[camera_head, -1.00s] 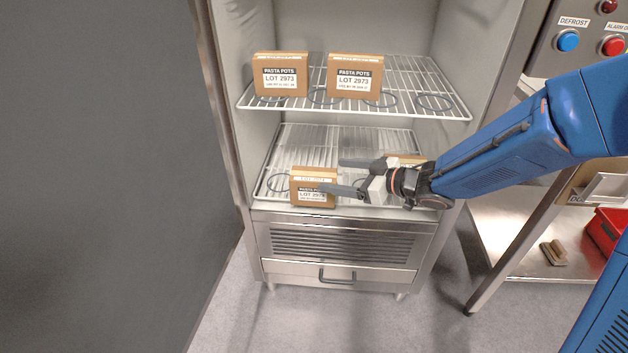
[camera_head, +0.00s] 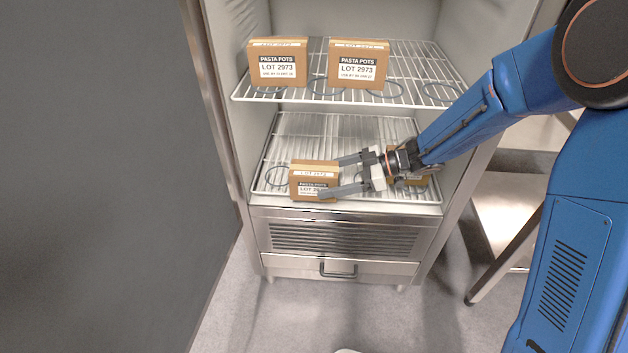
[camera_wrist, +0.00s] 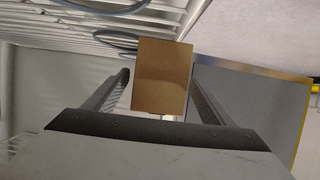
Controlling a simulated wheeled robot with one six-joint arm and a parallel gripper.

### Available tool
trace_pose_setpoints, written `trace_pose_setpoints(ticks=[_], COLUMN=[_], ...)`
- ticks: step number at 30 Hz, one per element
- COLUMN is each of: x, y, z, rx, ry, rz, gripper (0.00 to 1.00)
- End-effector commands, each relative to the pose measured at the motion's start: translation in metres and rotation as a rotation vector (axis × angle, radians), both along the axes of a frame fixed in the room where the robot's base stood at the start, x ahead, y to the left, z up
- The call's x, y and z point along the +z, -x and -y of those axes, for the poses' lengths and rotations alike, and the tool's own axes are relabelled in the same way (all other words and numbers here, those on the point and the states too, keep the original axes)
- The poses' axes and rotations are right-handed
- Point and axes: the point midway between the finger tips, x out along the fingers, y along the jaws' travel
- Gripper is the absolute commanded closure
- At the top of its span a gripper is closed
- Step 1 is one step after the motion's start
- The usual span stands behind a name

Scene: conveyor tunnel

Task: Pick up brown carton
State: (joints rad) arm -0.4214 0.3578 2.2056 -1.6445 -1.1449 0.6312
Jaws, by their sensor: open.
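A brown carton (camera_head: 303,169) with a white label stands at the left of the lower wire shelf, near its front. My gripper (camera_head: 333,176) comes from the right with its fingers open toward this carton. In the head view one fingertip overlaps the carton's front label and the other shows near its far right edge. In the wrist view the brown carton (camera_wrist: 162,77) appears between the two open fingers (camera_wrist: 160,85), with a gap visible at each side. Another carton (camera_head: 412,180) on the lower shelf is mostly hidden behind my wrist.
Two similar cartons (camera_head: 277,64) (camera_head: 357,65) stand on the upper wire shelf (camera_head: 420,75), above my gripper. The cabinet's side walls flank the shelves. A dark door panel (camera_head: 100,180) fills the left. Blue rings mark the shelves.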

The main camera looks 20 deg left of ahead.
Motion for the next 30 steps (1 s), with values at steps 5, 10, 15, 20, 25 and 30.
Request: trace_pose_setpoints(ticks=[5,10,15,20,25,30], x=[-0.007,-0.015,-0.018,-0.018,-0.018,-0.017], y=[0.004,0.009,0.010,0.010,0.010,0.010], z=[-0.017,-0.038,-0.045,-0.044,-0.044,-0.044], rx=[0.002,0.002,-0.001,-0.001,-0.001,-0.001], ry=[0.000,0.000,0.000,0.000,0.000,-0.001], rz=[-0.001,-0.001,-0.001,0.000,0.000,0.000], gripper=[0.23,0.23,0.23,0.28,0.69,0.84])
